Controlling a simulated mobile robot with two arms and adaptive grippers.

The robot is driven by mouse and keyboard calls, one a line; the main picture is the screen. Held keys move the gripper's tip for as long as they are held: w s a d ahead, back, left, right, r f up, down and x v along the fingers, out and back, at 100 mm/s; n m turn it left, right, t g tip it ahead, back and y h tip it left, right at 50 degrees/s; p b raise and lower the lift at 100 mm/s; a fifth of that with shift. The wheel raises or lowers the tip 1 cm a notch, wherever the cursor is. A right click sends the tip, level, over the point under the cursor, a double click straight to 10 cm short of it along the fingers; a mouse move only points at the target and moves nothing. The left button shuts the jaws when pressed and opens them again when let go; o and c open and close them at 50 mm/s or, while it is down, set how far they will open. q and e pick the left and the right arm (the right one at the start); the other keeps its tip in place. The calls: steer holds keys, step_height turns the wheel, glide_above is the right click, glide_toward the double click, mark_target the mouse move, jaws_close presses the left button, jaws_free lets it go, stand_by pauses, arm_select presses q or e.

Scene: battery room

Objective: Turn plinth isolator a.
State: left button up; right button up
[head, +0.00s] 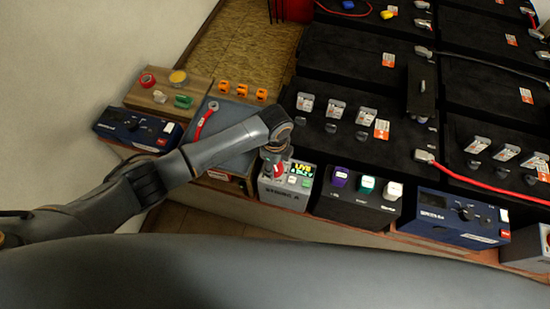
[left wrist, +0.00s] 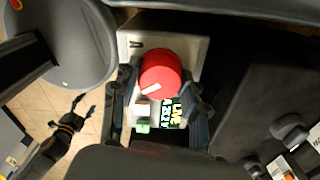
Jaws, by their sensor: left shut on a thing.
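Plinth isolator a is a grey box (head: 270,190) at the front edge of the bench, with a red knob (head: 279,172) and a display (head: 302,169) lit with "LIVE" lettering. My left gripper (head: 276,160) is over the box with its fingers at the knob. In the left wrist view the round red knob (left wrist: 161,72) sits between the two fingers, which are shut on it. A pale mark shows on its lower edge. The display (left wrist: 174,116) and small buttons (left wrist: 142,117) lie below it. My right gripper (left wrist: 65,113) hangs over the tiled floor, fingers apart and empty.
A black box (head: 350,210) with purple, teal and white switches stands to the right, then a blue unit (head: 455,222). Black battery tops (head: 350,92) with red cables fill the back.

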arm_select(q)
steer(key=n+p, duration=0.4)
steer(key=n, duration=0.1)
steer(key=shift+r+n, duration=0.15)
steer(key=shift+n, duration=0.15)
steer(key=n+p, duration=0.2)
steer(key=n, duration=0.1)
steer(key=shift+n+p, duration=0.8)
steer(key=shift+n, duration=0.9)
steer(key=o, duration=1.2)
steer(key=shift+c, duration=0.2)
step_height(320, 180, up, 12)
